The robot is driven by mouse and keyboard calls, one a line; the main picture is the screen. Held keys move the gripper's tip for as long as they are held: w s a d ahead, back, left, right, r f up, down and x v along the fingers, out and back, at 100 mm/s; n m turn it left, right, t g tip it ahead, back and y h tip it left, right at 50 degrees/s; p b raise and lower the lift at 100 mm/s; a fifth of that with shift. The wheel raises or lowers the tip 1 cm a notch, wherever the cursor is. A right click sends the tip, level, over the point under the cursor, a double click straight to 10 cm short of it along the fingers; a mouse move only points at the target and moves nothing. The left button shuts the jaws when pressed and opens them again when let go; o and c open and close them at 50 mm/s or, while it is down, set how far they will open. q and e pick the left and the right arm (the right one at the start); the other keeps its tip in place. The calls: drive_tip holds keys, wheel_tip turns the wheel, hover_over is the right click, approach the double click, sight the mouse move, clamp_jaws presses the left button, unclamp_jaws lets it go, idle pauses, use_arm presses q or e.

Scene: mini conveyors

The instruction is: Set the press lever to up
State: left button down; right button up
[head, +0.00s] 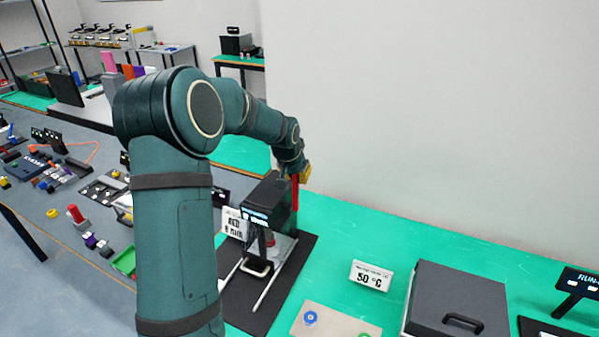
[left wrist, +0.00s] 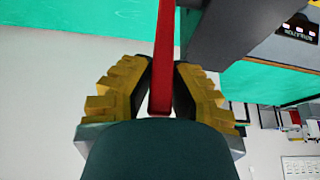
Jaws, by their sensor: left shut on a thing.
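The press (head: 268,194) is a dark box-shaped machine on a black mat, with a lit display on its front. Its red lever (head: 295,194) stands nearly upright at the press's right side, with its upper end at my left gripper (head: 301,177). In the left wrist view the red lever (left wrist: 165,45) runs between the yellow-backed fingers of my left gripper (left wrist: 160,88), which is shut on it. My left arm covers part of the scene left of the press. My right gripper is not in view.
A white "50 °C" sign (head: 371,275), a grey box with a handle (head: 458,302) and a beige plate (head: 330,322) stand to the right on the green table (head: 420,242). A wall rises behind the table. The grey table (head: 60,225) on the left is crowded with small parts.

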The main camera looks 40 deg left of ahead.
use_arm(q)
drive_tip(key=shift+f, duration=0.15)
drive_tip(key=c, duration=0.9)
unclamp_jaws()
drive_tip(key=v, duration=1.2)
